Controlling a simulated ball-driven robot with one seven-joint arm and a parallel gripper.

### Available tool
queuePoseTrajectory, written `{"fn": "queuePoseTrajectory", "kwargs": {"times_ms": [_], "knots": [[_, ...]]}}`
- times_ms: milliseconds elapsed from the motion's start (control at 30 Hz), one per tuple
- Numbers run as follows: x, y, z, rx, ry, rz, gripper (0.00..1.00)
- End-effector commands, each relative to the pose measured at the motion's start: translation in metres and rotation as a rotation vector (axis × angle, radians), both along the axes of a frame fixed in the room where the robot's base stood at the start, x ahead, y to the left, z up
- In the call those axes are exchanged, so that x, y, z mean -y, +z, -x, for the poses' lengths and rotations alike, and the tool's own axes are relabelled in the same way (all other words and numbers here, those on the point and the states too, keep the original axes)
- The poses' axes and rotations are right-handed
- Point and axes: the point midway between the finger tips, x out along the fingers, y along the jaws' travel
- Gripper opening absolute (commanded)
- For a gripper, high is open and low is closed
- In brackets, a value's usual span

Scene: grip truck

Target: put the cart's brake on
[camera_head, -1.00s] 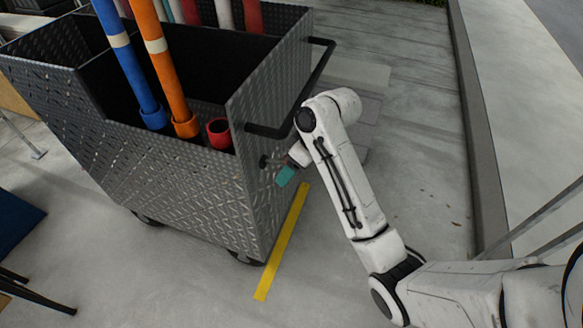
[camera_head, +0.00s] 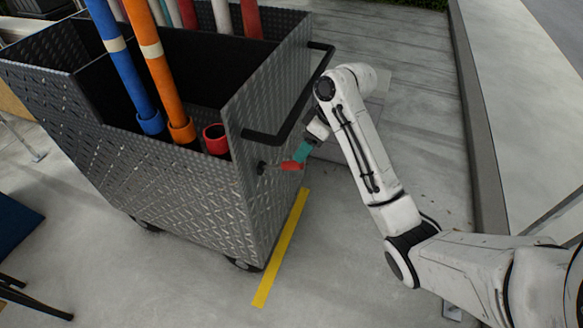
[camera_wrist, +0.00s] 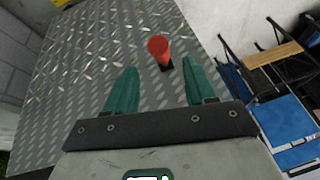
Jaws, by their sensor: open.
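The cart (camera_head: 185,190) is a dark diamond-plate metal box on wheels, with a black push handle (camera_head: 275,137) at its right end. A red brake lever (camera_head: 291,165) sticks out from that end panel, below the handle. In the wrist view the red lever (camera_wrist: 158,48) shows ahead of my gripper, its rounded end towards the camera. My gripper (camera_head: 305,152) is beside the lever in the head view. In the wrist view its two teal fingers (camera_wrist: 154,85) are open and apart, with the lever beyond their tips, between them and nearer the right one. Nothing is held.
Blue (camera_head: 122,60) and orange (camera_head: 160,75) tubes and a red cup-like tube (camera_head: 216,140) stand in the cart. A yellow floor stripe (camera_head: 282,250) runs by its right end. A kerb (camera_head: 480,150) lies right of my arm. Blue chairs (camera_wrist: 285,120) show in the wrist view.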

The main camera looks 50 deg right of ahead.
Motion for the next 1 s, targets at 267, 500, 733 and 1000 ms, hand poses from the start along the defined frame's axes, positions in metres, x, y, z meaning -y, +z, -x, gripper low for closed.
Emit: {"fn": "queuePoseTrajectory", "kwargs": {"times_ms": [267, 500, 733, 1000], "knots": [[-0.013, -0.046, -0.015, -0.005, 0.0, -0.001, 0.55], [-0.022, -0.077, -0.027, -0.002, 0.001, 0.0, 0.55], [-0.025, -0.088, -0.031, -0.001, 0.0, 0.001, 0.55], [-0.025, -0.088, -0.031, -0.001, 0.0, 0.0, 0.52]]}}
